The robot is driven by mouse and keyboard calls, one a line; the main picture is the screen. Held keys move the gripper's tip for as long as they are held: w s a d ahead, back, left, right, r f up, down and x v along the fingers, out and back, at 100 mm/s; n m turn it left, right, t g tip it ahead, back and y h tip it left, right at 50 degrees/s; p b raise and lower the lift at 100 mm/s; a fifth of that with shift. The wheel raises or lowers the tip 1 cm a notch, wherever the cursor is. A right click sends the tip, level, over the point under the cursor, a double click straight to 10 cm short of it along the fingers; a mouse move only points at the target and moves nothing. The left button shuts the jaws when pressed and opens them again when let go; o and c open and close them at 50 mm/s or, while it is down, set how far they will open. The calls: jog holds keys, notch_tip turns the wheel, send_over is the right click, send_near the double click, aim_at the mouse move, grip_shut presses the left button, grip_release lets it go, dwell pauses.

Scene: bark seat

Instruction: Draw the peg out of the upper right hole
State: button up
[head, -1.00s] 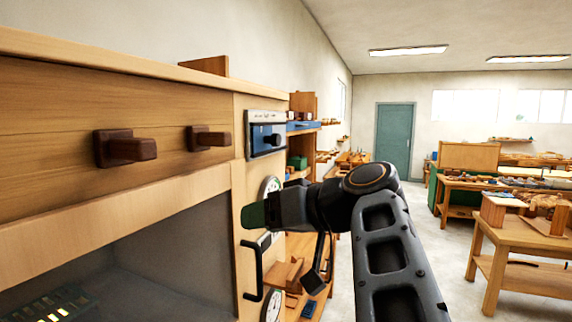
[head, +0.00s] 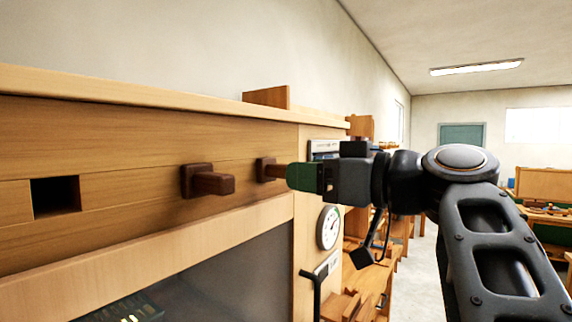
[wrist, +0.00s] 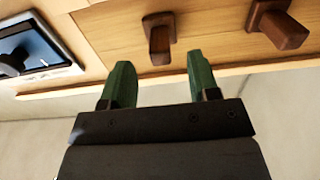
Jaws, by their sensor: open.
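The right-hand peg (head: 266,170) is dark brown, with a square collar and a bar sticking out of the cabinet's upper wooden panel. It also shows in the wrist view (wrist: 158,38), its outer end lined up with the gap between my fingertips. My gripper (head: 305,177) has green fingers, which in the wrist view (wrist: 157,72) are apart with nothing held between them. In the head view the fingers overlap the peg's outer end, so contact cannot be told. A second like peg (head: 209,181) sits to the left, also in the wrist view (wrist: 281,25).
An empty square hole (head: 55,196) is in the panel at the left. A display box (wrist: 32,48) with a knob sits beside the right peg. A round gauge (head: 329,227) and a black handle (head: 315,290) are below my gripper. A glazed opening lies under the panel.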

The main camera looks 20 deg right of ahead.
jog(key=x, duration=0.3)
jog(key=shift+b, duration=0.3)
jog(key=shift+x, duration=1.05)
grip_shut()
jog(key=shift+s+d, duration=0.1)
jog(key=b+v, duration=0.3)
jog(key=v, duration=0.7)
dwell(0.8)
